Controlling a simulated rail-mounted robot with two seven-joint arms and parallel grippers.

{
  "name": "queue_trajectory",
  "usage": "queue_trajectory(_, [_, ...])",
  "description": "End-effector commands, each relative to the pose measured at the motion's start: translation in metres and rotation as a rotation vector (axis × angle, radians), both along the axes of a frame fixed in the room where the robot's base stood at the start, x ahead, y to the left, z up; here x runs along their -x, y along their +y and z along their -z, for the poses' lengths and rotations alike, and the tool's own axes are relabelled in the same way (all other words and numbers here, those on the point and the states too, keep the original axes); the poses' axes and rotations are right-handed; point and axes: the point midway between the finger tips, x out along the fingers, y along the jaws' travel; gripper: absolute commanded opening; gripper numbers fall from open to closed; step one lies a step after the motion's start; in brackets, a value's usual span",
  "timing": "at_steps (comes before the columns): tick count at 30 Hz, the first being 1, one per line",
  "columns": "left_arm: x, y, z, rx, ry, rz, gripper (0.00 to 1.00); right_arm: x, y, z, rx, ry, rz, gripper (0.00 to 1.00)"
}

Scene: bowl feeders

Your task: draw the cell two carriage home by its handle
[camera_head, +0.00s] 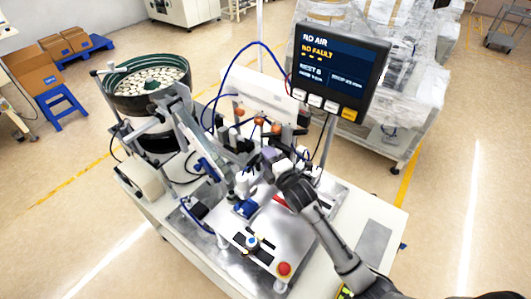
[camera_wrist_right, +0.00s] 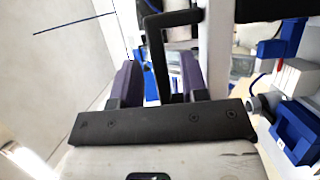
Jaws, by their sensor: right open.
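My right gripper (camera_wrist_right: 160,82) is open, with a purple finger on each side of a black bent handle (camera_wrist_right: 157,50) in the right wrist view. The handle lies between the fingers in the picture; I cannot tell whether either finger touches it. In the head view the right gripper (camera_head: 271,158) is at the back of the machine table, among the stations below the screen. The handle and its carriage are too small or hidden there to make out. My left gripper is not in view.
A bowl feeder (camera_head: 150,84) full of small parts stands at left. A screen (camera_head: 340,68) reading "NO AIR" and "NO FAULT" rises behind my gripper. A blue block (camera_head: 245,208) and a red button (camera_head: 284,268) are on the nearer table. Wrapped machines (camera_head: 420,60) stand behind.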

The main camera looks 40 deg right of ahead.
Motion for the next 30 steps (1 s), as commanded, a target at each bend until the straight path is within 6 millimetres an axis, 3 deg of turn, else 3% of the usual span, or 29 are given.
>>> queue_trajectory(6, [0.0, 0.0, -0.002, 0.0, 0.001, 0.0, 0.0, -0.014, -0.002, 0.0, -0.002, 0.0, 0.0, 0.4])
queue_trajectory(17, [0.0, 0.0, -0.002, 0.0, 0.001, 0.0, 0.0, -0.017, -0.002, 0.0, -0.001, 0.0, 0.0, 0.4])
queue_trajectory(30, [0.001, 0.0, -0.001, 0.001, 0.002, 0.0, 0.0, -0.017, -0.002, 0.0, -0.002, 0.0, 0.0, 0.0])
